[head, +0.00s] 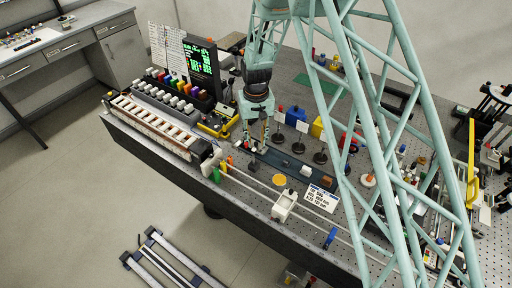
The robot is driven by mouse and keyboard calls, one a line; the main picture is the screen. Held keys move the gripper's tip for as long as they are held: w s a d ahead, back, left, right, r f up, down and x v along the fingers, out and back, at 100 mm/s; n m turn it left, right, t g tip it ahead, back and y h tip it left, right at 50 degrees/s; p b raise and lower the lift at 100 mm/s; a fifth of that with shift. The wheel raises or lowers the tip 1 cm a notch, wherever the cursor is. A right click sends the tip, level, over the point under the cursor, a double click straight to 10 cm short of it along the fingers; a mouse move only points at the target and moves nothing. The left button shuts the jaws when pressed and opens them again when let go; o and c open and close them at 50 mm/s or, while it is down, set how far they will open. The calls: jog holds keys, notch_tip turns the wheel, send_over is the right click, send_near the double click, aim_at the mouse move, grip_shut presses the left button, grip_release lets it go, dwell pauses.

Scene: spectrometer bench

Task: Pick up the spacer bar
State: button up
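My gripper (256,147) points straight down over the left end of a long dark blue tray (284,163) on the bench. Its two fingers look spread apart, with no held object visible between them. Small blocks lie along the tray, including a white one (306,171) and a brown one (327,182) towards its right end. I cannot tell which item is the spacer bar; the area between and just below the fingertips is too small to make out.
The perforated bench (250,201) is crowded. Black post bases (320,157) stand behind the tray. A white rail carriage (284,205), a yellow disc (279,179) and a printed card (321,199) lie in front. A long slotted rack (152,124) and a screen (203,65) stand left.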

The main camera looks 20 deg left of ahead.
aim_at(256, 143)
jog(key=shift+c, duration=0.6)
grip_shut()
jog(key=shift+r, duration=0.15)
notch_tip(256, 143, up, 10)
jog(key=b, duration=0.1)
dwell(0.6)
